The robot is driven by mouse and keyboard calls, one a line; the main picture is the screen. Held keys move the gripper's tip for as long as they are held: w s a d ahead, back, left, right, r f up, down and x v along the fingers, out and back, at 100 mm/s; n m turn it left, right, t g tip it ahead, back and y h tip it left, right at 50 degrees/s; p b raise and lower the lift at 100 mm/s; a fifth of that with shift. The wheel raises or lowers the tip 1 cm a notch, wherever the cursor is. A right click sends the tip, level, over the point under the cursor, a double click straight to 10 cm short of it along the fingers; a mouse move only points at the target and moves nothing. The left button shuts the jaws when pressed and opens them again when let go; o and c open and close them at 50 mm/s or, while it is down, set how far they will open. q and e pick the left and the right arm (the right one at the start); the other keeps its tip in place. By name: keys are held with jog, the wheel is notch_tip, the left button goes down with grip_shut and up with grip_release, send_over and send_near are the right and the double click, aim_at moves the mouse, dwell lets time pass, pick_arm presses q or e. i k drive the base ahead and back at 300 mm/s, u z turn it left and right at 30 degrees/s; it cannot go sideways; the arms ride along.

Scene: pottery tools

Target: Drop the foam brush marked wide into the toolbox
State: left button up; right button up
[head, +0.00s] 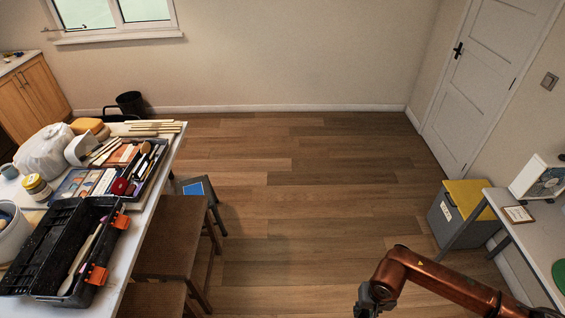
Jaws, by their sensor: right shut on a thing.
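The toolbox (40,250) is black with orange latches and stands open on the white table at the left. A long, light-handled tool (84,250) lies in its right part; I cannot read any marking on it. My right gripper (366,304) is at the bottom edge, right of centre, over the floor and well to the right of the toolbox. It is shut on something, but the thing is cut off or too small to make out. I cannot identify the foam brush marked wide. My left gripper is out of view.
The white table (158,172) also bears an organiser of tools (125,170), wooden sticks (152,128), a white bag (45,152) and a yellow jar (36,186). Brown stools (170,235) stand beside it. A grey desk (535,230) and yellow-lidded bin (455,220) stand right. The middle floor is clear.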

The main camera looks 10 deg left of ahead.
aim_at(108, 248)
jog(key=i, duration=2)
jog(key=u, duration=4.15)
